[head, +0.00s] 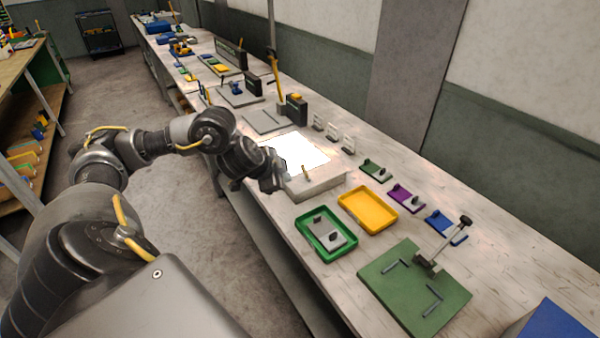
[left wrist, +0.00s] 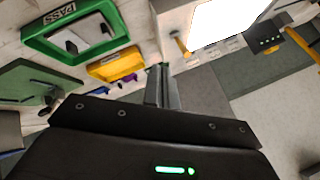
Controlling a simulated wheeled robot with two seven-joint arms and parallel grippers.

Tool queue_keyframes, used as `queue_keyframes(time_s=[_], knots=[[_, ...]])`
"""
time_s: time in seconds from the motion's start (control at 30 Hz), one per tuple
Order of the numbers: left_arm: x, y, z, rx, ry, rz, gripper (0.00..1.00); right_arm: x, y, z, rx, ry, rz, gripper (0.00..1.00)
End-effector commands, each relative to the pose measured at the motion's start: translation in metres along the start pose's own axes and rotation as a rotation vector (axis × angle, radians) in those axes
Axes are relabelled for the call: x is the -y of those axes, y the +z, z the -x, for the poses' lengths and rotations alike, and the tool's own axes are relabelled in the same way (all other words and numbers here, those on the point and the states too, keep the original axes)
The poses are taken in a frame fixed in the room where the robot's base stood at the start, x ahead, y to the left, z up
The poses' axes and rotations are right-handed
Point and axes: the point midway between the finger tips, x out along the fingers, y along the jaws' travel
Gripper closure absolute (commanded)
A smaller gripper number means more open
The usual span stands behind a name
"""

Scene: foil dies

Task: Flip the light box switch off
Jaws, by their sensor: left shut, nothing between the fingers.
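The light box (head: 322,183) stands on the bench with its top panel (head: 298,152) glowing bright white. The lit panel also shows in the left wrist view (left wrist: 222,20). A small yellowish switch lever (head: 305,172) stands up from the near side of the box; in the left wrist view it is the yellow piece beside the panel (left wrist: 181,45). My left gripper (head: 274,180) is shut and empty at the box's left end, a little apart from the lever. Its closed fingers show in the left wrist view (left wrist: 161,85). My right gripper is out of view.
A green tray (head: 326,256) with a grey plate inside and an empty yellow tray (head: 368,225) lie right of the box. A green fixture board (head: 414,300) is nearer. Green, purple and blue dies (head: 446,233) line the back. Small white stands (head: 333,131) stand behind the box.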

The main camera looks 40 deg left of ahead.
Motion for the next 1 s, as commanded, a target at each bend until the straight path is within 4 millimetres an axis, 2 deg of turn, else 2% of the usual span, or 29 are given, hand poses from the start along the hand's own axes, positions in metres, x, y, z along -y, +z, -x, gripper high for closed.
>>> queue_keyframes(time_s=[0.13,0.23,0.63,0.7,0.8,1.0], knots=[[-0.001,0.0,-0.009,0.0,0.001,0.002,1.0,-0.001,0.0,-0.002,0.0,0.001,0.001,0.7],[-0.001,0.001,-0.023,0.0,0.001,0.003,1.0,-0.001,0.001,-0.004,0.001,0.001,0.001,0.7],[-0.001,0.0,-0.103,0.0,0.001,0.003,1.0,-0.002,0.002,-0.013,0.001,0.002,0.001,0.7],[0.015,-0.002,-0.104,0.001,-0.005,0.003,1.0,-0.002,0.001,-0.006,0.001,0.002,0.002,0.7],[0.025,-0.002,-0.109,0.0,-0.002,0.002,1.0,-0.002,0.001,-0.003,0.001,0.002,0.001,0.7],[0.036,-0.002,-0.114,-0.001,-0.001,0.001,1.0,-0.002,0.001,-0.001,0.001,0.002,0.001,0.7]])
